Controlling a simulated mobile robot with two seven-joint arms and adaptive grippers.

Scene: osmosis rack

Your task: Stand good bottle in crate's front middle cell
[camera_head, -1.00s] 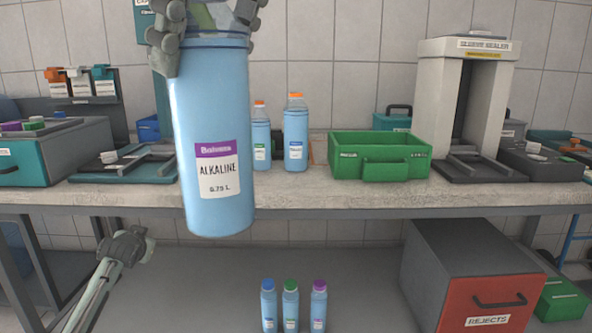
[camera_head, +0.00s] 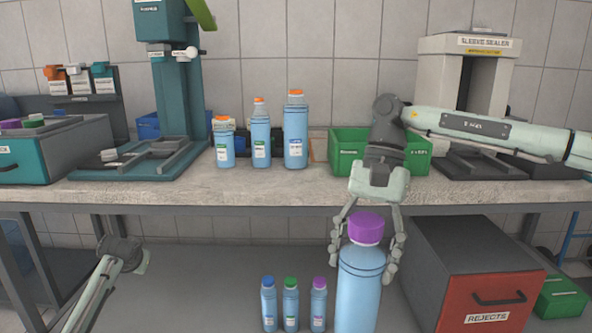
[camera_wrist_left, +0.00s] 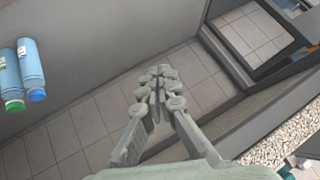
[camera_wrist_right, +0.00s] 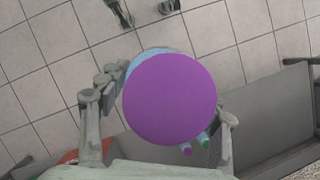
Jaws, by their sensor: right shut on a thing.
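My right gripper (camera_head: 364,260) is shut on a large blue bottle (camera_head: 359,290) with a purple cap (camera_head: 366,228). The bottle is upright in front of the bench, its lower end cut off by the picture's edge and its label out of sight. In the right wrist view the cap (camera_wrist_right: 170,98) fills the space between the fingers. My left gripper (camera_head: 127,252) is empty at the lower left; its fingertips meet in the left wrist view (camera_wrist_left: 160,78). A green crate-like bin (camera_head: 347,147) stands on the bench, partly behind my right arm; no cells show in it.
Three orange-capped bottles, short (camera_head: 224,145), middle (camera_head: 260,140) and tall (camera_head: 295,137), stand on the bench (camera_head: 200,194). Blue-, green- and purple-capped bottles (camera_head: 291,305) stand low down. A red-fronted rejects box (camera_head: 490,300) is at lower right. A sleeve sealer (camera_head: 437,85) stands behind.

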